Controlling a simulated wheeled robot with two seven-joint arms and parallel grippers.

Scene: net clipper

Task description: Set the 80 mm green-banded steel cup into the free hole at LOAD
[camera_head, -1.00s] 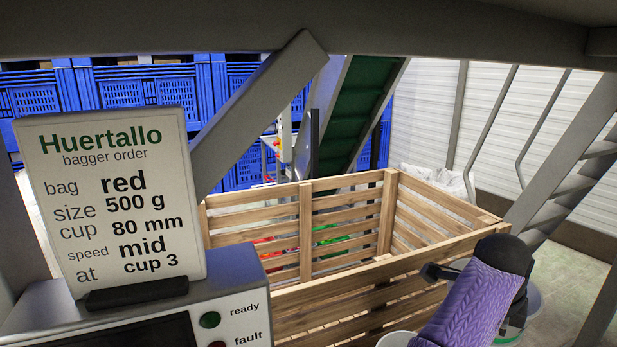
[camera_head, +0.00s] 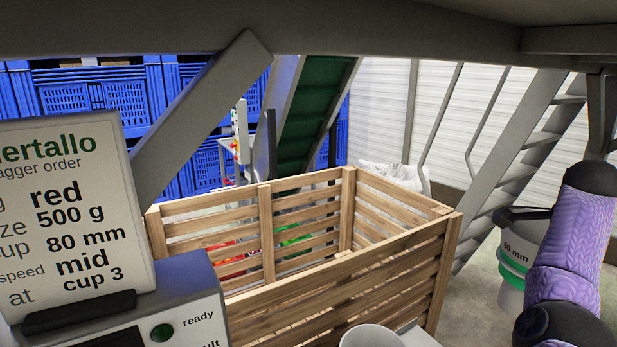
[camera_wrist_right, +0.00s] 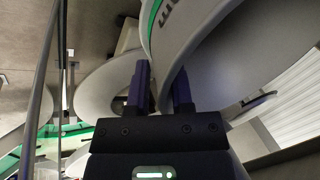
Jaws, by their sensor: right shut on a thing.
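The steel cup (camera_head: 517,254) with a green band and "80 mm" on its side hangs at the right of the head view, roughly upright. My right gripper (camera_wrist_right: 161,92) is shut on its wall in the wrist view, where the green-banded cup (camera_wrist_right: 205,30) fills the upper right. My purple-sleeved right arm hides part of the cup in the head view. My left gripper is not in view. I cannot make out the LOAD mark or the free hole.
A slatted wooden crate (camera_head: 405,260) stands in the middle. The order sign (camera_head: 65,200) on the control box (camera_head: 185,300) is at left, reading 80 mm, cup 3. Another pale cup rim (camera_head: 370,338) shows at the bottom. Grey stairs (camera_head: 525,150) rise at right.

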